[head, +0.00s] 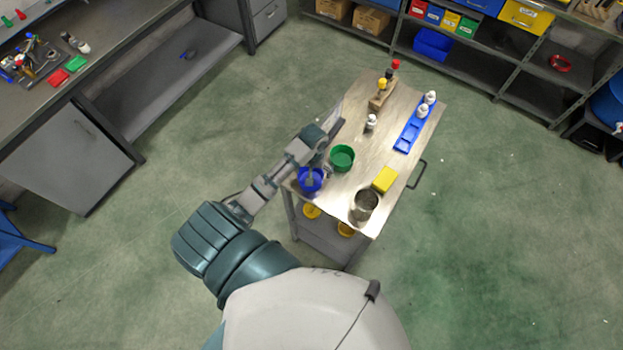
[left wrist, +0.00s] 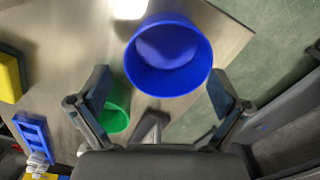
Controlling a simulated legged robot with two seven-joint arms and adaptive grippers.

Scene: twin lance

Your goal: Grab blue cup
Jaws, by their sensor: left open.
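The blue cup (head: 310,180) stands at the near left corner of the metal cart top (head: 350,136). In the left wrist view the blue cup (left wrist: 168,56) is large, with its open mouth facing the camera. My left gripper (left wrist: 160,92) is open, with one finger on each side of the cup's lower part in that picture; I cannot tell whether either touches it. In the head view the gripper (head: 318,168) is small and partly overlaps the cup. My right gripper shows in neither view.
A yellow block (head: 384,179), a metal pot (head: 364,205), a white bottle (head: 371,123), a blue tray (head: 408,138) and a wooden block (head: 381,96) share the cart.

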